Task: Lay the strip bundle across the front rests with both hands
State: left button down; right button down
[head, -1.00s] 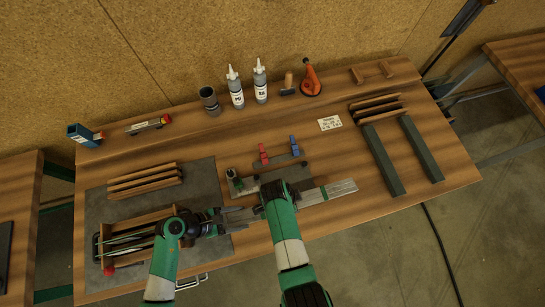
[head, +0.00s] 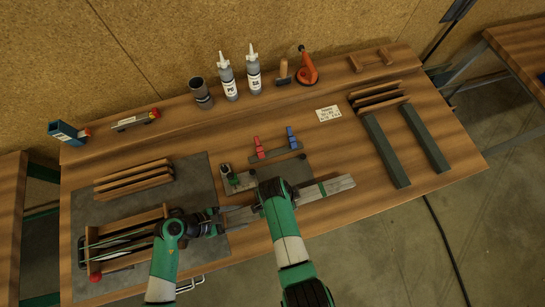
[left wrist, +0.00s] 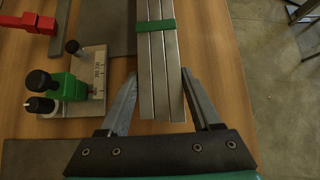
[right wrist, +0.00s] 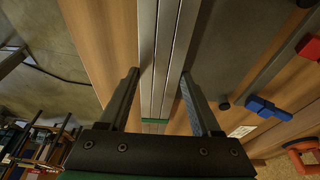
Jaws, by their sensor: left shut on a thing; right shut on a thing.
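The strip bundle (head: 328,188) is several long silver strips bound with green bands, lying left to right near the table's front. My left gripper (head: 220,218) is shut on its left part; in the left wrist view (left wrist: 162,88) the fingers flank the strips by a cut end. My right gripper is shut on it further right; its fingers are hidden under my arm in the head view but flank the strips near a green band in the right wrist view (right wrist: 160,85).
A plate with a green clamp (head: 237,180) and a bar with red and blue clamps (head: 275,152) lie behind the bundle. Two long dark bars (head: 386,150) (head: 426,138) lie at right. A wooden rack (head: 120,228) stands at front left. Bottles (head: 228,80) stand at the back.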

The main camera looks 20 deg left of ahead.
pick_arm(q)
jog(key=shift+c, duration=0.4)
grip_release()
jog(key=shift+p, duration=0.3)
pick_arm(e)
jog(key=shift+c, duration=0.4)
grip_release()
pick_arm(q)
jog(key=v, duration=1.2)
pick_arm(e)
jog(key=v, duration=1.2)
jog(key=shift+d, duration=0.1)
